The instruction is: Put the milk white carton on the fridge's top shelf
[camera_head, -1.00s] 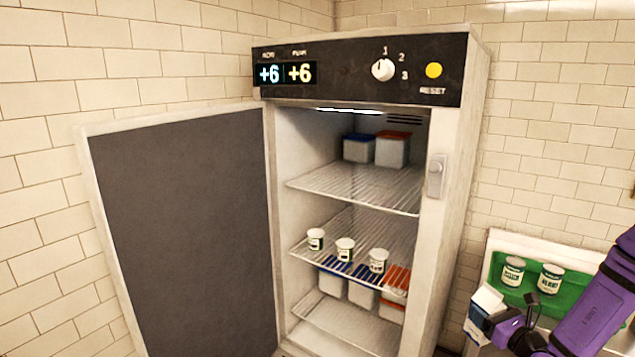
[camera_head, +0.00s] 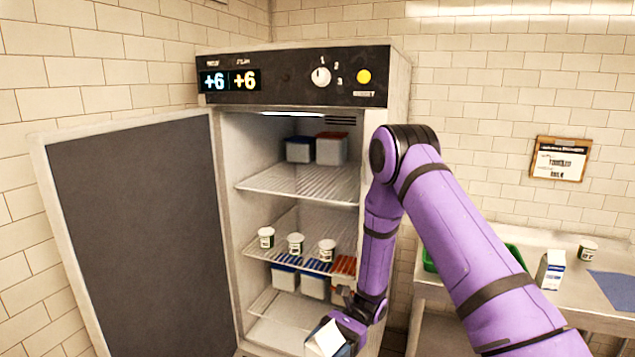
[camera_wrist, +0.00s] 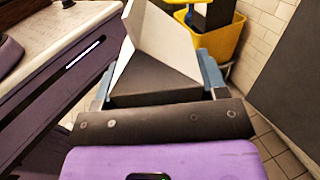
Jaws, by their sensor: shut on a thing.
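My gripper (camera_head: 345,328) is shut on a white milk carton (camera_head: 326,340) with a dark blue part, low in front of the open fridge (camera_head: 398,130). The carton is tilted, and its lower part is cut off by the picture's edge. In the wrist view the carton (camera_wrist: 157,45) shows white and dark faces between the fingers. The fridge's top shelf (camera_head: 290,183) is a wire rack above and behind my gripper. A blue-lidded tub (camera_head: 299,150) and a red-lidded tub (camera_head: 331,150) stand at its back; its front is bare.
The middle shelf (camera_head: 280,250) holds three small cups, with lidded tubs below. The fridge door (camera_head: 140,240) stands open to the left. On the right counter (camera_head: 520,290) are another carton (camera_head: 551,270), a cup (camera_head: 587,251) and a blue mat (camera_head: 614,288). A yellow bin (camera_wrist: 225,40) shows in the wrist view.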

